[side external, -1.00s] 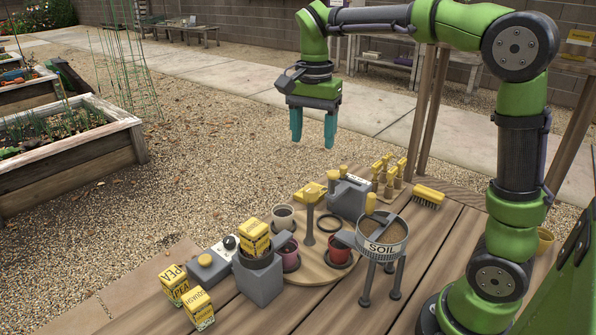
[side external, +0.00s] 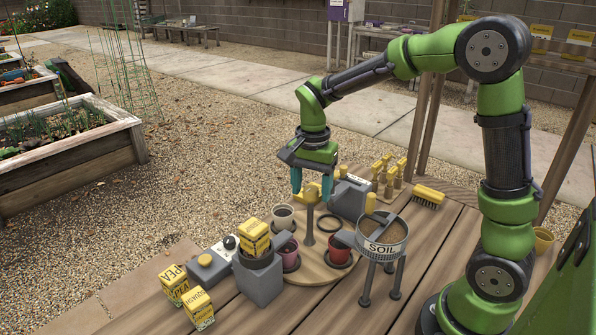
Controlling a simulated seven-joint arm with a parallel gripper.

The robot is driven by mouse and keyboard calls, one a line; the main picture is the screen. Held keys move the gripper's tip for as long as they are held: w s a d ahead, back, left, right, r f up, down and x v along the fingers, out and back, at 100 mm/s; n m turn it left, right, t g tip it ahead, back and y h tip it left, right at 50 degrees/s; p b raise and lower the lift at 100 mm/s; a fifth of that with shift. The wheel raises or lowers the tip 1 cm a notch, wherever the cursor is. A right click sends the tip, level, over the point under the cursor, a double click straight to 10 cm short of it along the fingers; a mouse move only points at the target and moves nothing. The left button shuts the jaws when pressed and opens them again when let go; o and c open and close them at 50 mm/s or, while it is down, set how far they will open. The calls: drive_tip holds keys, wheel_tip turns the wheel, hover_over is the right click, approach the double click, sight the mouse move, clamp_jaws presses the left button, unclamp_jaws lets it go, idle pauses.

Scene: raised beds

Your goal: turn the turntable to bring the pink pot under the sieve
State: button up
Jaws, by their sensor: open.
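The round wooden turntable (side external: 318,268) lies on the table, with a grey post (side external: 309,225) at its middle topped by a yellow handle (side external: 309,193). The pink pot (side external: 288,252) sits on the turntable's near left side, partly hidden by the grey seed-packet stand. The sieve (side external: 383,240), a round pan of soil marked SOIL, stands on legs at the turntable's right. A red pot (side external: 340,247) is beside the sieve, and a whitish pot (side external: 283,217) is at the back left. My gripper (side external: 311,190) is open, its teal fingers low at the yellow handle; contact cannot be told.
Yellow seed boxes (side external: 199,308) stand at the front left, near a grey box with a yellow button (side external: 205,261). A grey block (side external: 351,197), yellow-handled tools (side external: 388,175) and a yellow brush (side external: 428,196) are behind. The front boards are clear.

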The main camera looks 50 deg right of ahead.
drive_tip(key=c, duration=1)
drive_tip(key=shift+c, duration=0.2)
drive_tip(key=shift+n, duration=0.3)
drive_tip(key=n, duration=0.3)
drive_tip(key=shift+n, duration=0.3)
drive_tip(key=n, duration=0.4)
drive_tip(key=shift+w+n, duration=0.1)
drive_tip(key=shift+n, duration=0.2)
drive_tip(key=n, duration=0.4)
drive_tip(key=shift+a+n, duration=0.1)
drive_tip(key=shift+n, duration=2.3)
drive_tip(key=shift+a, duration=0.1)
